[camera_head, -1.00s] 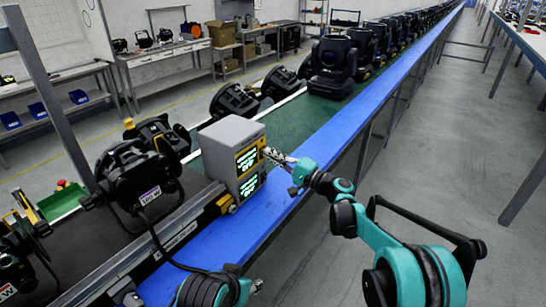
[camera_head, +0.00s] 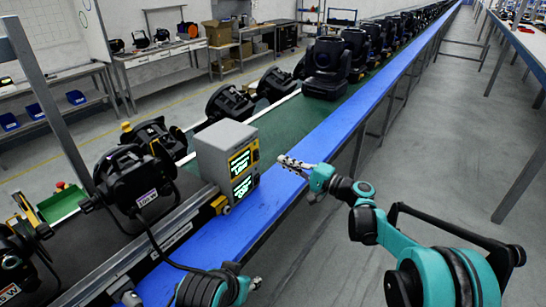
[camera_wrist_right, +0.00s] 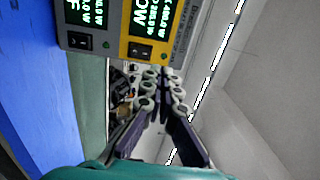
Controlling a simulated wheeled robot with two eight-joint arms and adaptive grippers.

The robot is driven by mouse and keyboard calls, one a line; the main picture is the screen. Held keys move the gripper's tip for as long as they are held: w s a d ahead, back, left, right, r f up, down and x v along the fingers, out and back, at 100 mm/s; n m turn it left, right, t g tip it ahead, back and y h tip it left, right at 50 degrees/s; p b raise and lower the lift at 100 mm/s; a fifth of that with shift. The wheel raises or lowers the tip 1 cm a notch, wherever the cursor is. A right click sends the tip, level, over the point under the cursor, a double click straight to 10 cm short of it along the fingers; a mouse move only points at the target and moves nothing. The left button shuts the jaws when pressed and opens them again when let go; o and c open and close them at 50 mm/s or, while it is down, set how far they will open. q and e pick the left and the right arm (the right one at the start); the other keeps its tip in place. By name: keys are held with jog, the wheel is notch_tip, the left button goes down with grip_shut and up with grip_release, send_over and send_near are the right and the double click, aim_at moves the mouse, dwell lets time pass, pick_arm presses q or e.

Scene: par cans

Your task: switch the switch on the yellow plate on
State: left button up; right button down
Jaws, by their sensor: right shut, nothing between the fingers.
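A grey control box (camera_head: 210,150) stands at the conveyor's edge with two display plates. The yellow plate (camera_head: 243,158) is the upper one in the head view. In the right wrist view, the yellow plate (camera_wrist_right: 126,22) carries a lit green display and a black rocker switch (camera_wrist_right: 140,52); which way the rocker is tipped is too small to tell. My right gripper (camera_head: 283,161) is shut and empty, to the right of the box and apart from it. In the wrist view its fingertips (camera_wrist_right: 164,76) are below and right of the switch. My left gripper (camera_head: 255,284) shows only partly at the bottom edge.
The neighbouring grey plate (camera_wrist_right: 78,15) has its own black switch (camera_wrist_right: 80,41). A blue rail (camera_head: 330,140) runs along the conveyor below my right gripper. Black stage lights (camera_head: 136,180) stand on the belt behind and left of the box.

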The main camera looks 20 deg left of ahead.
jog(key=v, duration=0.4)
jog(key=shift+s+d+r+p, duration=0.1)
jog(key=shift+d+r+p, duration=0.2)
jog(key=shift+r+p, duration=0.1)
jog(key=shift+s+d, duration=0.1)
jog(key=s+d+f+n+h, duration=0.1)
jog(key=s+d+f+h, duration=0.2)
jog(key=s+d, duration=0.6)
jog(key=s+d+f+n+h, duration=0.1)
jog(key=s+d+f+h, duration=0.3)
jog(key=s+d+h, duration=0.4)
jog(key=s+d+f+n+h, duration=0.2)
jog(key=s+d+f+h, duration=0.2)
jog(key=s+d, duration=0.7)
jog(key=s+h, duration=0.2)
jog(key=s, duration=0.2)
jog(key=shift+f+t, duration=0.2)
jog(key=shift+t, duration=0.2)
jog(key=shift+d, duration=0.1)
